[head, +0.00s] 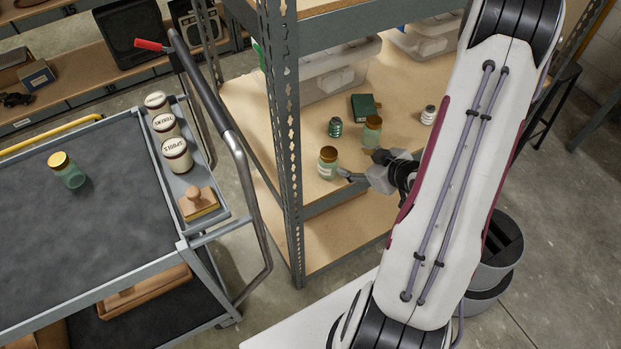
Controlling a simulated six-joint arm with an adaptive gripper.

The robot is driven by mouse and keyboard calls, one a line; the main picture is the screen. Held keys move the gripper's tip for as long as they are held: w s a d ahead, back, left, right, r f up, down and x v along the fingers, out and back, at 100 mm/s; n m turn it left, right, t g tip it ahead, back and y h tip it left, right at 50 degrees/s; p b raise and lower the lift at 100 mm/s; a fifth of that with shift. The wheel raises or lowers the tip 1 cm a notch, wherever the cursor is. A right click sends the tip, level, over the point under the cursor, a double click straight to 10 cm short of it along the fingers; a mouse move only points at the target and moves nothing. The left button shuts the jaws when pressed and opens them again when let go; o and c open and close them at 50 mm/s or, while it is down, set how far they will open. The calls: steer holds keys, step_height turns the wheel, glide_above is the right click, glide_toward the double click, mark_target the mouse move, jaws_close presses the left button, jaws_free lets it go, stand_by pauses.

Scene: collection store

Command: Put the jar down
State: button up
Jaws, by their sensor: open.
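A green glass jar (327,168) with a gold lid and a pale label stands upright on the wooden shelf, near its front edge. A second green jar (372,136) with a gold-brown lid stands farther back on the same shelf. My gripper (359,166) is at the shelf's front edge with its jaws apart and nothing seen between them. One fingertip is close to the right side of the front jar; I cannot tell whether it touches. A third gold-lidded green jar (70,175) stands alone on the cart top.
A small dark green jar (335,127), a green box (364,106) and a small white-labelled jar (428,116) stand on the shelf. A metal upright (287,150) is left of the jars. The cart (110,215) holds white canisters (176,154) and a wooden stamp (197,203) in its side tray.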

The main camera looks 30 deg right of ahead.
steer(key=a+r+m+g+h, duration=0.1)
steer(key=a+r+g+h, duration=0.15)
steer(key=r, duration=0.75)
steer(key=a+r+m+g+h, duration=0.1)
steer(key=a+r+h, duration=0.15)
steer(key=r, duration=0.65)
steer(key=s+a+r+y, duration=0.2)
steer(key=s+a+r, duration=0.3)
steer(key=s+a, duration=0.3)
steer(key=s+a+r+m+g+y, duration=0.1)
steer(key=s+a+r+y, duration=0.1)
steer(key=s+a+r, duration=0.3)
steer(key=s+a, duration=0.4)
steer(key=a, duration=0.1)
steer(key=shift+a, duration=0.3)
